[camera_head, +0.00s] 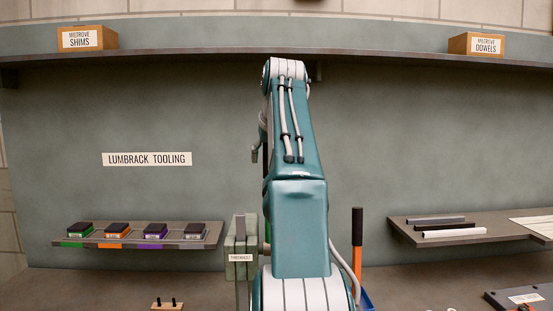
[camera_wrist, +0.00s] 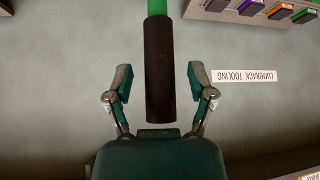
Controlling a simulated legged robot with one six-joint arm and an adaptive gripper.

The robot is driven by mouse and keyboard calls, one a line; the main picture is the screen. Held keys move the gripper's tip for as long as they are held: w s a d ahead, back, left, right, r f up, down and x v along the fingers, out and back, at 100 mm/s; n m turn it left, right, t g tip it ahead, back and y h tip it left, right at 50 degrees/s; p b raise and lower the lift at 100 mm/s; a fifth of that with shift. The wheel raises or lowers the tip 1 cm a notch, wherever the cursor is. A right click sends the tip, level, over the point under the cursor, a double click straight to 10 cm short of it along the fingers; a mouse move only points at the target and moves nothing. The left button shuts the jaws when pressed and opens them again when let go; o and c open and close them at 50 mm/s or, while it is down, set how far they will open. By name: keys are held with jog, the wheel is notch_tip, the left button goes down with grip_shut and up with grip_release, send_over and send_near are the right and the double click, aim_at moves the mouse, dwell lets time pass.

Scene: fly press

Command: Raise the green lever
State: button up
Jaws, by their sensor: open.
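The green lever (camera_wrist: 158,8) shows in the wrist view as a green shaft with a dark grip (camera_wrist: 160,70). The grip's end points toward my gripper's palm. My gripper (camera_wrist: 164,82) is open, with one finger on each side of the dark grip and a visible gap on both sides. I cannot tell whether the grip lies fully at fingertip depth. In the head view my arm hides most of the green lever; only a thin dark and green strip (camera_head: 266,190) shows at the arm's left edge. A small part of my gripper sticks out left of the arm.
An orange lever (camera_head: 357,240) with a black grip stands right of my arm. A grey-green press part (camera_head: 241,248) stands close on the left. Shelves hold colour-marked blocks (camera_head: 115,230) at left and rods (camera_head: 447,228) at right. An upper shelf (camera_head: 180,50) spans the wall.

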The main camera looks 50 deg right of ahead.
jog(key=s+a+r, duration=0.1)
jog(key=s+a, duration=0.7)
jog(key=s, duration=0.2)
jog(key=shift+s+a+r, duration=0.15)
jog(key=shift+s+r, duration=0.2)
dwell(0.3)
dwell(0.4)
jog(key=w+a+f+n+y, duration=0.1)
jog(key=w+a+f+n, duration=0.15)
jog(key=a+f, duration=0.5)
jog(key=w+a+f+n+y, duration=0.1)
jog(key=w+a+f, duration=0.2)
jog(key=a+f, duration=0.4)
jog(key=s+a+f+n+y, duration=0.1)
jog(key=s+a+f+n, duration=0.1)
jog(key=a+f, duration=0.6)
jog(key=s+a+f+n+y, duration=0.1)
jog(key=s+a+f, duration=0.4)
jog(key=f, duration=0.7)
jog(key=a+n, duration=0.1)
jog(key=a, duration=0.1)
jog(key=shift+s+a+f, duration=0.25)
jog(key=shift+a, duration=0.1)
